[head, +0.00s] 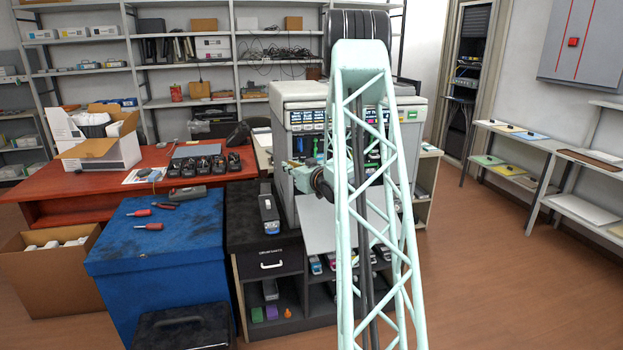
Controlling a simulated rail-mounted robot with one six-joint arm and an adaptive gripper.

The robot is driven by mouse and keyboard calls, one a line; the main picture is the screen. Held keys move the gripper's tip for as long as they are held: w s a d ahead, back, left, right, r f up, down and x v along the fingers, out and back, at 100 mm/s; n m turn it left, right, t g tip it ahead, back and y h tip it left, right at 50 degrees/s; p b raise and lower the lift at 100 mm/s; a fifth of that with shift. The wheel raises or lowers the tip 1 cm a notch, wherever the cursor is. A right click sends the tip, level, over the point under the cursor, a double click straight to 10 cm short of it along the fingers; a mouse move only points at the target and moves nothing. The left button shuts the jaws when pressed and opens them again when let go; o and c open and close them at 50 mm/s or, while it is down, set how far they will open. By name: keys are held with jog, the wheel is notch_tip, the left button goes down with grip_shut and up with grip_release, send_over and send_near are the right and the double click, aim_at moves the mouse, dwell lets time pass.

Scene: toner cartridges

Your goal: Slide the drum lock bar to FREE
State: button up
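The grey printer (287,107) stands behind my arm, with labels along its upper front and its front bay open. Inside the dark bay I see small blue and green parts. I cannot tell which part is the drum lock bar or where it sits; my pale green lattice arm covers much of the bay. My gripper (300,177) is at the left side of the bay, in front of the printer. It is small and partly hidden by my wrist, so I cannot tell whether it is open or touches anything.
A light flap or tray (318,225) extends below the bay. A dark cabinet (270,250) with a cartridge (268,208) on top stands left of it. A blue-covered bench (120,245) holds screwdrivers. A red desk (50,185) is behind. Floor at right is clear.

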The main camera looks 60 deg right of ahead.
jog(key=s+d+f+t, duration=0.1)
jog(key=s+d+f, duration=0.5)
jog(key=shift+s+d+m+h+p, duration=0.25)
jog(key=shift+d+m+h+p, duration=0.05)
jog(key=shift+m+h, duration=0.1)
jog(key=shift+w, duration=0.15)
jog(key=shift+x, duration=4.8)
jog(key=shift+r, duration=0.2)
jog(key=shift+w, duration=0.15)
jog(key=shift+c, duration=0.4)
grip_shut()
